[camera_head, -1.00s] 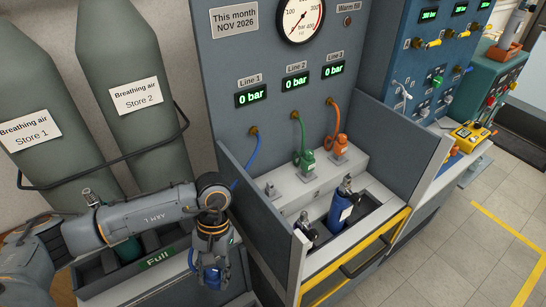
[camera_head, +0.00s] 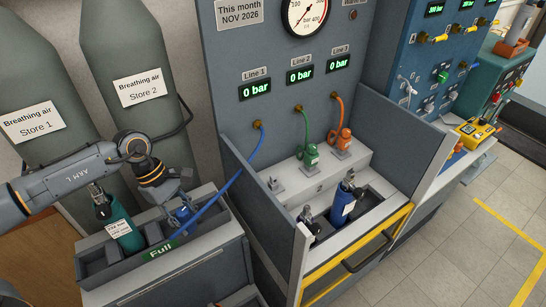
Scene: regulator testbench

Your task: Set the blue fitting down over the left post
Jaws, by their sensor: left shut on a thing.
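The blue fitting (camera_head: 184,215) is in my left gripper (camera_head: 181,203), which is shut on it. A blue hose (camera_head: 222,187) runs from the fitting up to the panel under Line 1. In the picture the gripper and fitting appear over the right part of the rack marked Full, left of the testbench. The left post (camera_head: 274,184) is a small bare metal post on the grey step below Line 1, to the right of the fitting and apart from it. My right gripper is not in view.
A green fitting (camera_head: 311,156) and an orange fitting (camera_head: 344,139) sit on the other posts. A blue cylinder (camera_head: 341,208) stands in the front bay behind a yellow rail (camera_head: 352,256). A grey side wall (camera_head: 262,199) separates bench from rack. A teal cylinder (camera_head: 122,234) is in the rack.

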